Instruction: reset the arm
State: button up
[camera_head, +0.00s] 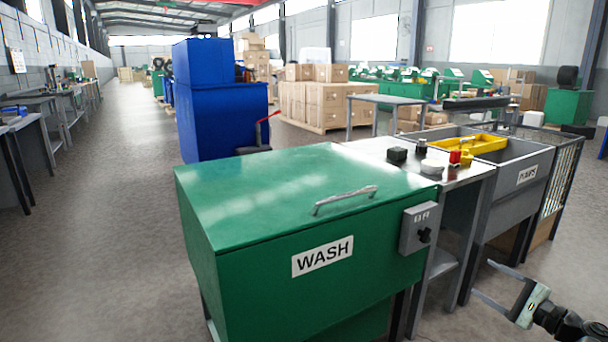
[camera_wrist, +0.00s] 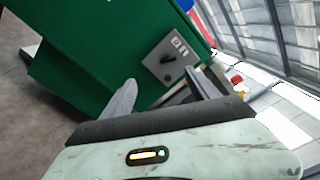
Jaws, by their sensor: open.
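My gripper (camera_head: 498,283) is at the lower right of the head view, low in front of the table and the grey bin. Its two fingers are spread apart with nothing between them. In the wrist view the fingers (camera_wrist: 160,95) are also apart. Beyond them is the green wash cabinet with its grey switch box (camera_wrist: 168,60). The arm reaches in from the right edge of the head view, and most of it is out of the picture.
The green wash cabinet (camera_head: 300,205) has a closed lid with a handle. A metal table (camera_head: 465,183) beside it holds several small items. A grey bin (camera_head: 520,160) labelled PUMPS has a yellow tray (camera_head: 480,144) at its top. Open floor (camera_head: 110,210) lies left.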

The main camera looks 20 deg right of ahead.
jog(key=w+a+f+n+g+y+p, duration=0.1)
jog(key=w+a+f+n+g, duration=0.25)
jog(key=a, duration=0.45)
jog(key=w+a+f+n+g+y, duration=0.1)
jog(key=w+a+f+n+g, duration=0.15)
jog(key=w+a+f, duration=0.4)
jog(key=w+a+f+n+g+y+p, duration=0.1)
jog(key=w+a+n+g, duration=0.15)
jog(key=a, duration=0.65)
jog(key=s+a+f+n+g+h+p, duration=0.1)
jog(key=a+f+n+g+h, duration=0.2)
jog(key=a, duration=0.6)
jog(key=s+a+f+n+g+h, duration=0.1)
jog(key=a+f+n+g+h, duration=0.15)
jog(key=a+n, duration=0.45)
jog(key=s+a+f+n+g+h+p, duration=0.1)
jog(key=a+f+n+g+h, duration=0.15)
jog(key=a, duration=0.75)
notch_tip(320, 180, up, 37)
jog(key=p, duration=3.8)
jog(key=shift+w+d+g+y, duration=0.3)
jog(key=shift+g, duration=0.15)
jog(key=shift+r, duration=0.1)
